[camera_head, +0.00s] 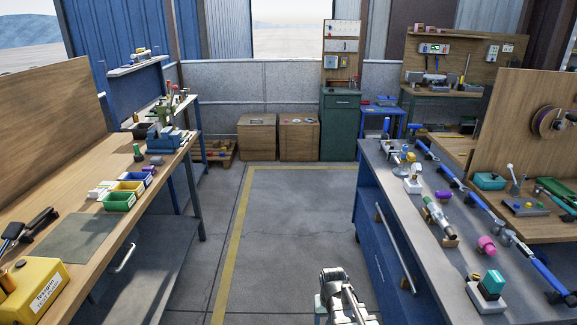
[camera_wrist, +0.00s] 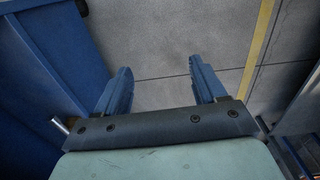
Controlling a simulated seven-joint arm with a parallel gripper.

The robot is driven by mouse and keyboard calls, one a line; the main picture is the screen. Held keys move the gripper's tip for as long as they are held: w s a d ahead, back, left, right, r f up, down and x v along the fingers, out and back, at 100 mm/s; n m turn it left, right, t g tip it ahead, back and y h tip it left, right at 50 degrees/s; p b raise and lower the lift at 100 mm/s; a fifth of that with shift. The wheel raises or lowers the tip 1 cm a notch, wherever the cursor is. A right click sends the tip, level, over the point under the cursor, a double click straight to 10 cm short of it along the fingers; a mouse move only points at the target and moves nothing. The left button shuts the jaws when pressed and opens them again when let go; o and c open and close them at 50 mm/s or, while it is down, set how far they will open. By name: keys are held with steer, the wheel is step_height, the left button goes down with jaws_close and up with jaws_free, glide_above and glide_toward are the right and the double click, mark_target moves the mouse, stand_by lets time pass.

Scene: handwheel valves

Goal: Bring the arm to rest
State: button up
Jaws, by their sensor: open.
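My gripper (camera_wrist: 160,65) shows in the wrist view with its two blue fingers spread apart. Nothing is between them; only grey floor shows behind. In the head view part of my arm (camera_head: 338,293) is folded low at the bottom middle, over the floor and left of the right bench. The fingers cannot be made out there. My gripper touches nothing that I can see.
The right bench (camera_head: 385,190) holds blue pipes, valve fittings and a teal-topped block (camera_head: 490,286). The left bench (camera_head: 140,212) holds small bins and a yellow container (camera_head: 38,290). The floor aisle (camera_head: 290,215) between them is clear. A bench handle (camera_head: 395,245) faces the aisle.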

steer(key=s+d+f, duration=0.2)
steer(key=s+d, duration=0.3)
steer(key=s+f+g, duration=0.3)
steer(key=s+f, duration=0.7)
steer(key=s, duration=0.4)
steer(key=s+f+g, duration=0.4)
steer(key=s+f, duration=0.6)
steer(key=s, duration=0.5)
steer(key=shift+a, duration=0.45)
steer(key=shift+s, duration=0.1)
